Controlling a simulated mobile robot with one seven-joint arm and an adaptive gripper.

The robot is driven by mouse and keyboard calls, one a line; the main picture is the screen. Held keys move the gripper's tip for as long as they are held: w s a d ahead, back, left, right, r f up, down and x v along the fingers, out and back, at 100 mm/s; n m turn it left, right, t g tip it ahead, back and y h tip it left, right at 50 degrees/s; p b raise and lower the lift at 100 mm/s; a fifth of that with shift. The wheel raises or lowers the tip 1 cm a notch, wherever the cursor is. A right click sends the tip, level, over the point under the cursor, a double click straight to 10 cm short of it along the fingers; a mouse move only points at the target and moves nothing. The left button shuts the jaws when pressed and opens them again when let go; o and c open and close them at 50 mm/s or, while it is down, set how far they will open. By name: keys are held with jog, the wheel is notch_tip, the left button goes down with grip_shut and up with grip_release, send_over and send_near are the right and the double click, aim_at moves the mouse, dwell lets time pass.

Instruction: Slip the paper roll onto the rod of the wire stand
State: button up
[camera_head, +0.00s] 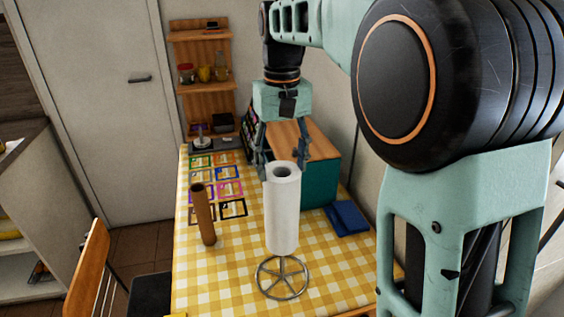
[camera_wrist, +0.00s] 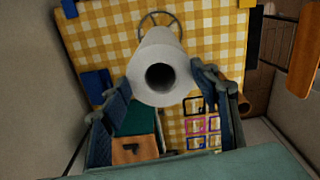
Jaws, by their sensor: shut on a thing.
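The white paper roll (camera_head: 282,215) is upright in my gripper (camera_head: 283,163), which grips it near its top end. In the wrist view the roll (camera_wrist: 158,52) sits between the two fingers of my gripper (camera_wrist: 163,83), with its dark open core facing the camera. The wire stand (camera_head: 283,292) has a round spoked base on the table, below the roll. A short piece of its rod shows between the base and the roll's lower end. The rest of the rod is hidden by the roll, and no rod tip shows in the core. Part of the base ring (camera_wrist: 143,25) shows behind the roll in the wrist view.
The table has a yellow checked cloth (camera_head: 235,280). A brown tube (camera_head: 204,215) stands left of the roll. A blue folded item (camera_head: 347,218) lies to the right, beside a teal box with a wooden top (camera_head: 318,183). Several coloured frames (camera_head: 228,187) lie behind the tube.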

aim_at(282, 198)
notch_tip(282, 198, down, 14)
jog(key=b, duration=0.8)
jog(key=shift+f+b, duration=0.2)
jog(key=shift+b, duration=0.2)
dwell(4.7)
jog(key=o, duration=1.4)
jog(key=shift+c, duration=0.2)
notch_tip(282, 198, up, 5)
jog(key=p, duration=0.4)
jog(key=shift+p, duration=0.4)
